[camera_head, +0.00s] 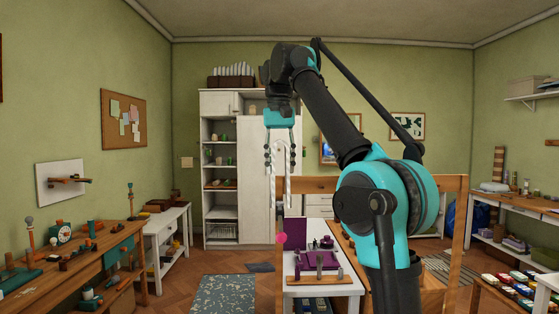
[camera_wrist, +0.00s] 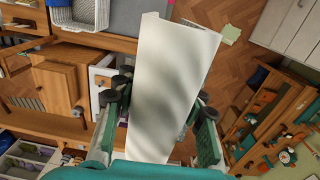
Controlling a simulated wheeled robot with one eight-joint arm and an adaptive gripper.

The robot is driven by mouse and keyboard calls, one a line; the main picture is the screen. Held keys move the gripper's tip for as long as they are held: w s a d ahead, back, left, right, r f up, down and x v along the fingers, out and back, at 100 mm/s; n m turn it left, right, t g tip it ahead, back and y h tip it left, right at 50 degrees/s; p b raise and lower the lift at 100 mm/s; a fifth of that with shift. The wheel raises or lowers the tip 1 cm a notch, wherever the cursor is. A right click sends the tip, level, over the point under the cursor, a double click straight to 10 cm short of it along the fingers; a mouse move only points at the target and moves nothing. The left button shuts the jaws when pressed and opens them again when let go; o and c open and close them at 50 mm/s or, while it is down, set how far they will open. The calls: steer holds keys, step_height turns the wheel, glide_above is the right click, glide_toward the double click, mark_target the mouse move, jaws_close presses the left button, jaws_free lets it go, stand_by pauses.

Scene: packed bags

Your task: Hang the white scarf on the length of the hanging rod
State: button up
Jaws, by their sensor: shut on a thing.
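My gripper (camera_head: 280,168) is raised high at the centre of the head view, pointing down. It is shut on the white scarf (camera_head: 287,188), which shows as narrow pale strips hanging between and below the fingers. In the wrist view the white scarf (camera_wrist: 170,85) is a broad, smooth sheet between the gripper's (camera_wrist: 160,118) two fingers, hiding much of the scene behind it. A wooden frame with a level top bar (camera_head: 312,185) stands to the right of the scarf, partly behind my arm. I cannot tell for sure whether this bar is the hanging rod.
A white table (camera_head: 345,288) with purple items stands below the frame. A white cabinet (camera_head: 256,170) is behind my gripper. A wooden workbench (camera_head: 95,262) with toys is at left. Open floor with a patterned rug (camera_head: 224,292) lies between.

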step_height(320, 180, down, 22)
stand_by(2.3)
steer(key=o, duration=1.3)
steer(key=shift+o, duration=0.2)
steer(key=shift+r, duration=0.1)
